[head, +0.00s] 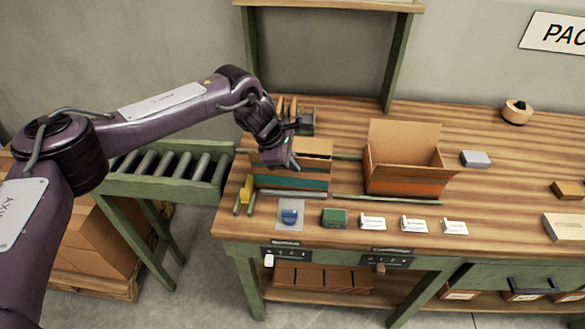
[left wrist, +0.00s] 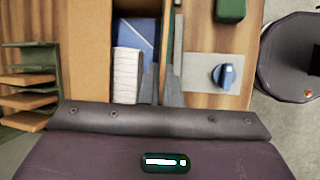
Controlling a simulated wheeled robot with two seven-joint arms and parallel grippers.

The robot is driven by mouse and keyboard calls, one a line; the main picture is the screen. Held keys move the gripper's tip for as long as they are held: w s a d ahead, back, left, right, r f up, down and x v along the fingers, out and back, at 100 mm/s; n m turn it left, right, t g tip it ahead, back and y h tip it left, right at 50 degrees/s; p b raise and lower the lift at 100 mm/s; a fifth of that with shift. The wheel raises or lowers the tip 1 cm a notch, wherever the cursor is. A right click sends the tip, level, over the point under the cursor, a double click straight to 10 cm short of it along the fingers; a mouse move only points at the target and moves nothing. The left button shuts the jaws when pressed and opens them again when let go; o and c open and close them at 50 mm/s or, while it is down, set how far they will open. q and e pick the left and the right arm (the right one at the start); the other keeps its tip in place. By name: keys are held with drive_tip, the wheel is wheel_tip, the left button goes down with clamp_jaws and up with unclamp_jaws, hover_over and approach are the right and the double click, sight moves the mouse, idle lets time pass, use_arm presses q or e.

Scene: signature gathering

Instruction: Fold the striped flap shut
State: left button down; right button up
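A cardboard box with a teal stripe (head: 292,182) stands near the bench's left end. Its raised back panel (head: 312,147) shows beside my gripper. I cannot tell which flap bears stripes. In the left wrist view the two grey fingers (left wrist: 161,90) are close together beside the box wall. I cannot tell whether they hold it. Inside the box are a blue item (left wrist: 137,36) and a white lined item (left wrist: 127,75). My right gripper is out of view.
An open orange-striped box (head: 404,182) stands to the right. A pad with a blue object (head: 290,217), a green block (head: 334,217) and several white cards (head: 414,224) lie along the front edge. A roller conveyor (head: 168,172) adjoins the bench (head: 485,205) at left.

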use_arm(q)
drive_tip(key=shift+w+g+b, duration=0.35)
drive_tip(key=shift+g+b, duration=0.25)
drive_tip(key=shift+g, duration=0.1)
drive_tip(key=shift+w+r+g, duration=0.1)
drive_tip(key=shift+w+g, duration=0.15)
drive_tip(key=shift+g, duration=0.45)
drive_tip(key=shift+w+n+g+b, duration=0.2)
drive_tip(key=shift+n+g+b, duration=0.2)
drive_tip(key=shift+g+b, duration=0.4)
drive_tip(key=shift+d, duration=0.1)
drive_tip(key=c, duration=2.1)
unclamp_jaws()
